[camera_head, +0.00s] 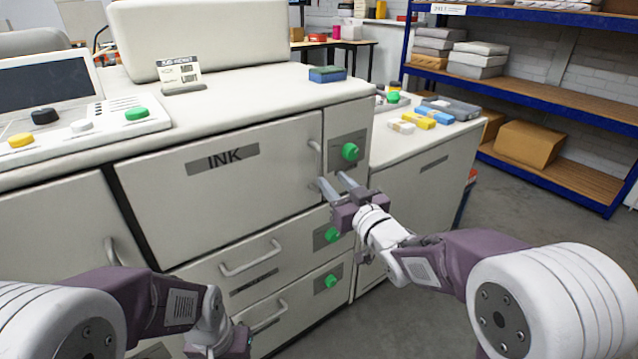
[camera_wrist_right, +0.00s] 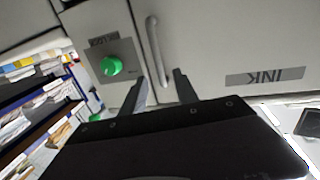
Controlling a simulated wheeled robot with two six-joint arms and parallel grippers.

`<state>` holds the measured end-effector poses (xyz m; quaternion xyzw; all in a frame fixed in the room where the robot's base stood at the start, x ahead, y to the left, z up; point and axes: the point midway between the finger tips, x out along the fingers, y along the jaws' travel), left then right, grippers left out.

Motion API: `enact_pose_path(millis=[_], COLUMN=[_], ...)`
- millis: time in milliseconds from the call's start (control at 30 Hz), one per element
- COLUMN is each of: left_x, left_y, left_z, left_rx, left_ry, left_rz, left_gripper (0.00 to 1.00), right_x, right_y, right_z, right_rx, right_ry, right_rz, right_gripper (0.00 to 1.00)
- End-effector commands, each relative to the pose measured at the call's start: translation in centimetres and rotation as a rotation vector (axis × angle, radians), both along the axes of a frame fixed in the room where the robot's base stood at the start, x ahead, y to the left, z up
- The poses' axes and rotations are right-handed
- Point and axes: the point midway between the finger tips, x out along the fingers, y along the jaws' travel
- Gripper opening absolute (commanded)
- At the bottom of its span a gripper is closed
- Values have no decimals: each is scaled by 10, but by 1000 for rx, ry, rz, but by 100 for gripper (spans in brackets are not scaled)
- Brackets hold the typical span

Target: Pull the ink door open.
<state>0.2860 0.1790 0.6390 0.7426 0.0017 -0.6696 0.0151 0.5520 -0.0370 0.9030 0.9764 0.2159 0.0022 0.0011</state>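The ink door (camera_head: 225,185) is a wide pale panel with a grey INK label; it looks closed, flush with the machine front. Its upright handle (camera_head: 314,148) is at the right edge. In the right wrist view the door (camera_wrist_right: 225,45) is upside down, and the handle (camera_wrist_right: 155,45) stands ahead of the fingers. My right gripper (camera_head: 333,184) is open, just below the handle in the head view. In the wrist view the handle's near end lies between the fingertips (camera_wrist_right: 161,85); contact cannot be told. My left gripper (camera_head: 236,342) is low at the bottom edge, its fingers unclear.
A green knob (camera_head: 350,151) sits on a panel right of the door. Two drawers with handles (camera_head: 252,258) lie below. A lower side cabinet (camera_head: 425,175) and blue shelving (camera_head: 560,95) stand right. Floor (camera_head: 520,215) is clear between.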

Motion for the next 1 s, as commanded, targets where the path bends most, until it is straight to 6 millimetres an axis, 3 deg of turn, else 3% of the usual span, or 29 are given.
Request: enact_pose_path(millis=[133,500,867,1000], left_x=[0,0,0,0], left_y=[0,0,0,0], left_z=[0,-9,-9,-9], left_rx=[0,0,0,0], left_ry=[-1,0,0,0], left_rz=[0,0,0,0], left_gripper=[36,36,36,36], right_x=[11,74,82,82], right_y=[5,34,37,37], right_z=[1,0,1,1], right_rx=[0,-2,-2,-2], right_ry=[1,4,4,4], right_rz=[0,-2,-3,-4], right_gripper=[36,36,36,0])
